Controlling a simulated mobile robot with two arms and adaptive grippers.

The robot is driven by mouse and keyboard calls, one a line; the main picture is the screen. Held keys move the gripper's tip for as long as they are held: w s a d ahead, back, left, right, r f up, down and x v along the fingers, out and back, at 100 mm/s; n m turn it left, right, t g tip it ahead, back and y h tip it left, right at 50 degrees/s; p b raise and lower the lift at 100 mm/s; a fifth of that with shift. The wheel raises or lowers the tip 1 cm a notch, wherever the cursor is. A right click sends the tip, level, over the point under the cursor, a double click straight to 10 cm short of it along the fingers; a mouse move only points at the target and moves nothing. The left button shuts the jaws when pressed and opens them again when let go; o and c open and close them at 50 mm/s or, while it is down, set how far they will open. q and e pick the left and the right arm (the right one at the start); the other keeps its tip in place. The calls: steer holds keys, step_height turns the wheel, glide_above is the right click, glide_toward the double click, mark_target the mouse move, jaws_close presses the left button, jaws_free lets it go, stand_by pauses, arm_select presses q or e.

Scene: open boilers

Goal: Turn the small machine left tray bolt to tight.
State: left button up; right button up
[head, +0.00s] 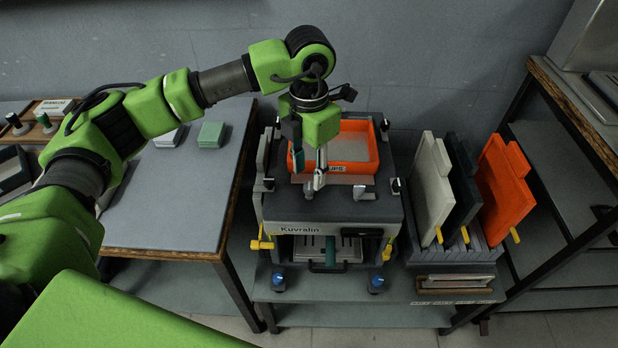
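The small machine (325,208), grey and labelled Kuvralin, stands on a low bench with an orange tray (371,150) on its top. Two small silver bolts sit on the top in front of the tray. The left tray bolt (308,190) is close under my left gripper and partly covered by it; the right one (363,192) is clear. My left gripper (311,174) points down over the tray's front left corner, its fingers apart. I cannot tell whether a finger touches the left bolt, or how tight that bolt is. My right gripper is out of view.
Right of the machine, a rack (455,250) holds upright white, dark and orange panels.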

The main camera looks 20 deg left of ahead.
mark_target(309, 186)
arm_select(q)
step_height(309, 186, up, 8)
stand_by(0.7)
